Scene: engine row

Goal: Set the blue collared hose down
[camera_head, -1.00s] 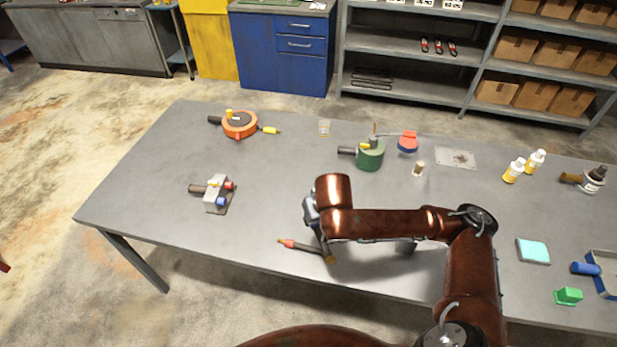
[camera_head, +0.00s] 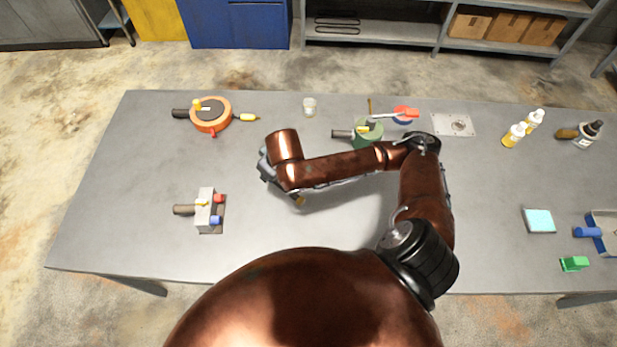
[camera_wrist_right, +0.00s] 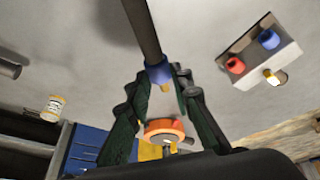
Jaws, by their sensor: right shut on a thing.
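The blue collared hose is a dark rod with a blue collar (camera_wrist_right: 158,73) and a small yellow tip. In the right wrist view it runs from the top edge down to the fingers. My right gripper (camera_wrist_right: 165,90) is shut on it near the collar. In the head view the right gripper (camera_head: 268,173) is over the middle-left of the table, mostly hidden by its wrist. My left gripper is not in view.
A grey block with red and blue ports (camera_head: 205,210) stands left of the gripper. Bare table (camera_head: 115,190) lies at the left.

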